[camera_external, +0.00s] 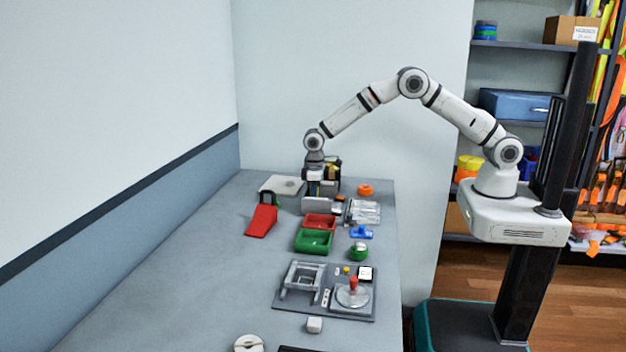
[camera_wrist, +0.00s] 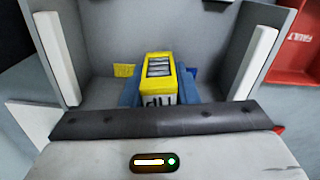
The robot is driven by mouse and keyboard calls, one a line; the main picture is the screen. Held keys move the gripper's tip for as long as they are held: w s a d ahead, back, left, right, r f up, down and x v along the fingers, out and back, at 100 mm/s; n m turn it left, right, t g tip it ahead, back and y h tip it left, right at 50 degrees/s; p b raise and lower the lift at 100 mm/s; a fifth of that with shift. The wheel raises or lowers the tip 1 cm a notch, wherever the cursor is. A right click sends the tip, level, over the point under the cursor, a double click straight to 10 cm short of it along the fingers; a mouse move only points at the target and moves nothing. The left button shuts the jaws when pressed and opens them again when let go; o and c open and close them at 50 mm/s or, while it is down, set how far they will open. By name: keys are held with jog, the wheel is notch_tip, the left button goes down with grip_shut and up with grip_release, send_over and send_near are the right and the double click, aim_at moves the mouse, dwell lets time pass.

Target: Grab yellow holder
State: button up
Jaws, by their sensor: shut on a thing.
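The yellow holder (camera_wrist: 160,77) is a small block with a dark slotted top and black marks on its near face. In the wrist view it is at the middle, between blue parts on its left and right. My gripper (camera_external: 322,187) is low over the far part of the bench and shut on the holder. A dark bar on my gripper hides the lower part of the grip in the wrist view. A grey bin (camera_wrist: 101,38) with pale strips on its side walls surrounds the holder in that view; I cannot tell whether the holder touches its floor.
A red bin (camera_external: 320,221) and a green bin (camera_external: 313,241) stand in front of my gripper. A red wedge (camera_external: 262,220) lies to the left, and an orange ring (camera_external: 365,189) to the right. The bench's left front is clear.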

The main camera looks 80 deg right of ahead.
jog(key=c, duration=0.4)
